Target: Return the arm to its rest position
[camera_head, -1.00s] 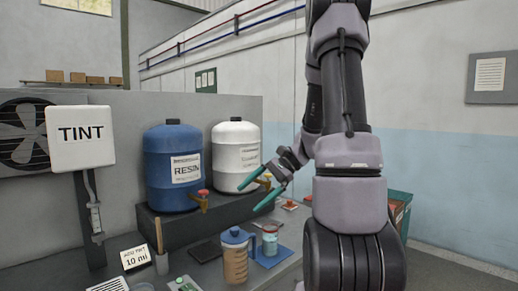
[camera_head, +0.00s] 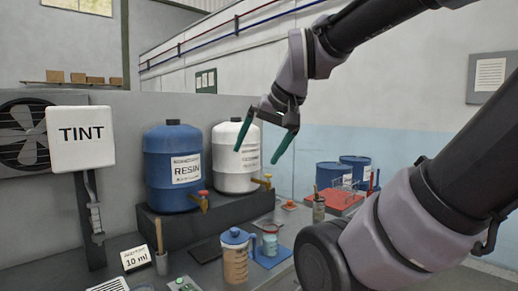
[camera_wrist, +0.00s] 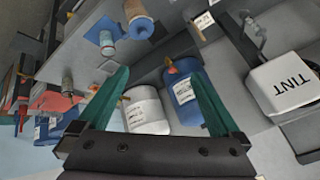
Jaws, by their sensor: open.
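My gripper (camera_head: 266,138) is open and empty, raised in the air in front of the white drum (camera_head: 236,158) and above the bench. Its two green fingers point down in the head view and are spread apart. My arm reaches in from the right side of the head view, with the elbow high. In the wrist view, my gripper (camera_wrist: 160,95) has nothing between its fingers. The white drum (camera_wrist: 146,110) and the blue resin drum (camera_wrist: 184,92) show beyond the fingers.
The resin drum (camera_head: 173,168) stands on a dark step. A measuring jug (camera_head: 236,258) and a small jar (camera_head: 270,243) on a blue mat stand on the bench. The TINT box (camera_head: 80,138) is at left. Blue barrels (camera_head: 334,174) and a red surface (camera_head: 340,203) lie at right.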

